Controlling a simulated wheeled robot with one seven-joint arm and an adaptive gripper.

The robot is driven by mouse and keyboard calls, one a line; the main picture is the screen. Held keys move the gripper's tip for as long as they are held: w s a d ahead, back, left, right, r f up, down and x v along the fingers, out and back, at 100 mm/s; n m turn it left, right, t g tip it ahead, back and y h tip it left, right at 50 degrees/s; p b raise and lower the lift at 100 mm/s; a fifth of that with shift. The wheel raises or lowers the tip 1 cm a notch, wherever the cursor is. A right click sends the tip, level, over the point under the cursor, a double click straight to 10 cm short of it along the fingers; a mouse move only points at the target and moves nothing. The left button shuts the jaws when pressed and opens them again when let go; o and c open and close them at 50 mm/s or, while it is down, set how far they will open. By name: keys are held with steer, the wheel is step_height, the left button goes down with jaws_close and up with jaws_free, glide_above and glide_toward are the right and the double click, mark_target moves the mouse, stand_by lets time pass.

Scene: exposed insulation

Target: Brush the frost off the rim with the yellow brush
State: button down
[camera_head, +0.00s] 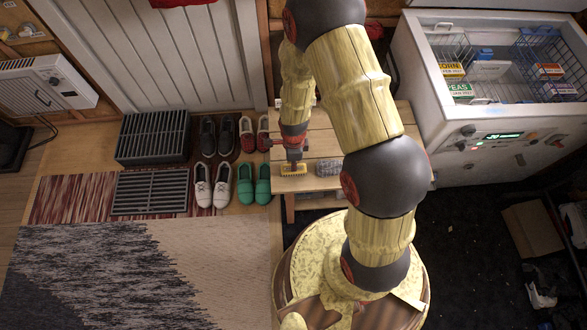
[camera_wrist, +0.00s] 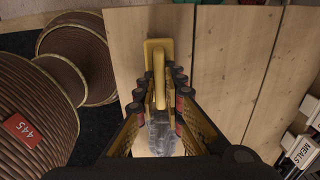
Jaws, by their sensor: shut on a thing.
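The yellow brush (camera_head: 293,169) is in my gripper (camera_head: 293,150), over the wooden bench in the head view. In the wrist view the brush (camera_wrist: 158,48) lies between the fingers of my gripper (camera_wrist: 160,82), which are shut on its handle. Its wide head points away from the wrist. The chest freezer (camera_head: 490,150) stands open at the upper right, with its pale rim (camera_head: 510,111) around the baskets. My gripper and brush are well left of the rim and apart from it. Frost on the rim is too small to make out.
The wooden bench (camera_head: 350,183) carries a grey textured object (camera_head: 328,167) just right of the brush. Shoes (camera_head: 222,185) and dark racks (camera_head: 152,137) lie to the left. An open cardboard box (camera_head: 532,228) is on the floor before the freezer.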

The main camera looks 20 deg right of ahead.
steer(key=shift+r+p, duration=2.3)
steer(key=shift+r, duration=0.75)
steer(key=n, duration=0.2)
steer(key=s+n, duration=0.1)
steer(key=shift+n, duration=0.4)
steer(key=shift+s+r+n, duration=0.1)
steer(key=shift+n, duration=0.8)
steer(key=w+r+n, duration=1.1)
steer(key=r+n, duration=0.1)
steer(key=n, duration=0.4)
steer(key=shift+w+r, duration=0.35)
steer(key=shift+w, duration=0.05)
